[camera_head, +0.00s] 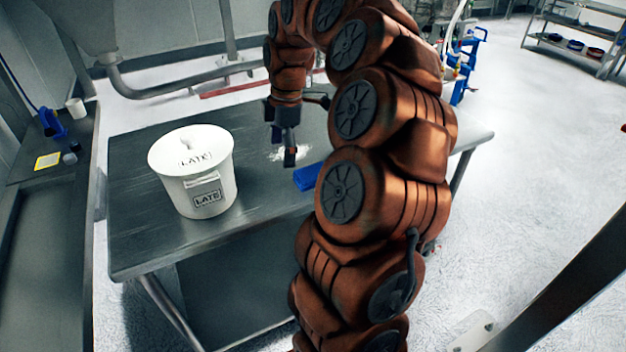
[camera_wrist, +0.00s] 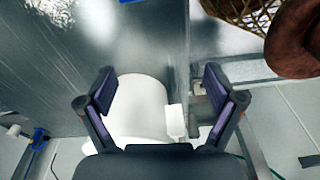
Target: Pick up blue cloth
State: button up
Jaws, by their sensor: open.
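The blue cloth (camera_head: 308,177) lies on the metal table in the head view, partly hidden behind my arm. A blue sliver at the top edge of the wrist view may be the same cloth. My gripper (camera_head: 290,158) hangs above the table, to the left of and a little behind the cloth, apart from it. In the wrist view my gripper (camera_wrist: 159,75) has its two fingers spread wide, with nothing held between them.
A side counter (camera_head: 45,190) at the left holds a blue scoop (camera_head: 52,125) and a yellow card (camera_head: 47,161).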

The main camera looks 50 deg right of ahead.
jog(key=n, duration=0.1)
send_over(313, 172)
jog(key=d, duration=0.2)
notch_tip(313, 172, down, 4)
jog(key=shift+w+a+r, duration=0.15)
jog(key=shift+s+a+f+p, duration=0.1)
jog(key=shift+a+f+p, duration=0.2)
jog(key=shift+f, duration=0.95)
jog(key=shift+s+a+f+p, duration=0.1)
jog(key=shift+a+f+p, duration=0.15)
jog(key=shift+f, duration=1)
jog(key=shift+a+f+p, duration=0.2)
jog(key=shift+a+f, duration=0.1)
jog(key=shift+f, duration=0.95)
jog(key=c, duration=1.1)
jog(key=shift+c, duration=0.2)
